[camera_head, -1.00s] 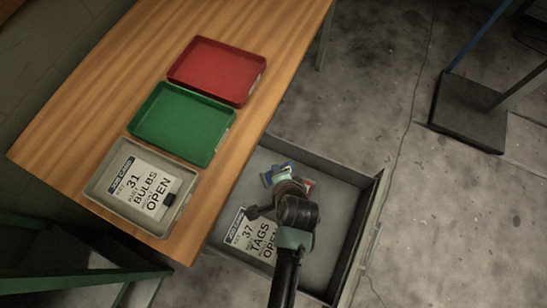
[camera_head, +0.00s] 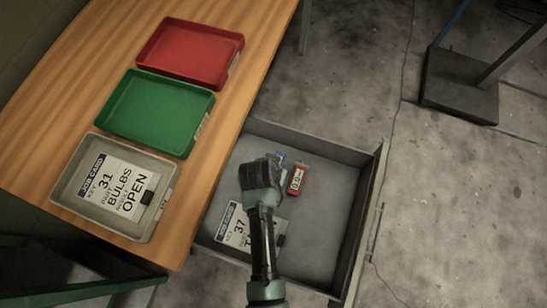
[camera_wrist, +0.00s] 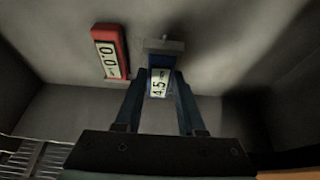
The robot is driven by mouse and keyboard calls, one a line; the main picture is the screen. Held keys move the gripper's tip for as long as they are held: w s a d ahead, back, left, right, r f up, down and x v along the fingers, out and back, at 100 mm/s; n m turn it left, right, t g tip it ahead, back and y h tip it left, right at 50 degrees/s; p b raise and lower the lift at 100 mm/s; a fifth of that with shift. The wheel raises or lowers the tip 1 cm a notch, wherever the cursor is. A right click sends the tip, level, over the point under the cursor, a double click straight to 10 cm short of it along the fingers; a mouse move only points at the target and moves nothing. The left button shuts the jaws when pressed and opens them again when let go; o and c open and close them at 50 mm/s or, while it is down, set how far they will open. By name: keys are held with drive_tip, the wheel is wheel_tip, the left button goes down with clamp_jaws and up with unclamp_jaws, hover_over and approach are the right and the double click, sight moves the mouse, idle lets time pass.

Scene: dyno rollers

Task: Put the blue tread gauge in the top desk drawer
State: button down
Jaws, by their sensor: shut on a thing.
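The blue tread gauge (camera_wrist: 153,60) has a pale head and a display reading about 4.5. In the wrist view it sits between the two fingers of my gripper (camera_wrist: 159,88), which are shut on it. In the head view only a small blue part (camera_head: 281,158) shows beside my wrist, and my arm hides the rest. The gauge is within the open desk drawer (camera_head: 325,225). I cannot tell whether it touches the drawer floor. A red gauge (camera_head: 298,179) lies close by in the drawer, apart from my fingers; it also shows in the wrist view (camera_wrist: 110,52).
A "37 TAGS" job card (camera_head: 236,228) lies in the drawer, partly behind my arm. On the desk (camera_head: 55,100) are a red tray (camera_head: 190,50), a green tray (camera_head: 155,110) and a grey tray (camera_head: 72,205) with a "31 BULBS" card. The drawer's right side is clear.

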drive_tip(key=shift+f, duration=0.9)
drive_tip(key=c, duration=0.5)
unclamp_jaws()
